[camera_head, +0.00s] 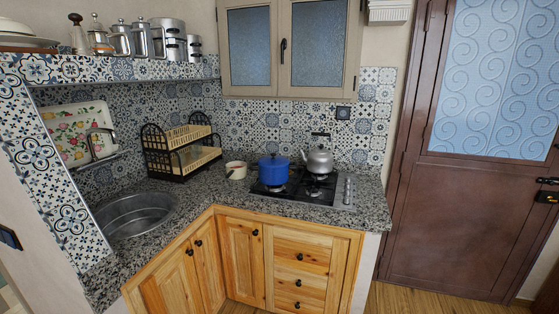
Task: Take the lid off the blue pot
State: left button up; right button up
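The blue pot (273,173) stands upright on the left side of the black gas hob (304,191), on the granite counter. Its blue lid (273,159) sits on top of it, with a small dark knob in the middle. Neither of my grippers shows in the head view, so I cannot see their state.
A grey kettle (319,161) stands on the hob just right of the pot. A small cream saucepan (236,170) is to its left, and a black dish rack (182,150) stands behind the round sink (134,214). The front counter between sink and hob is clear.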

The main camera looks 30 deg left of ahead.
aim_at(274, 162)
jog(key=i+l+u, duration=0.2)
jog(key=i, duration=0.3)
jog(key=i+u, duration=0.15)
jog(key=i, duration=0.4)
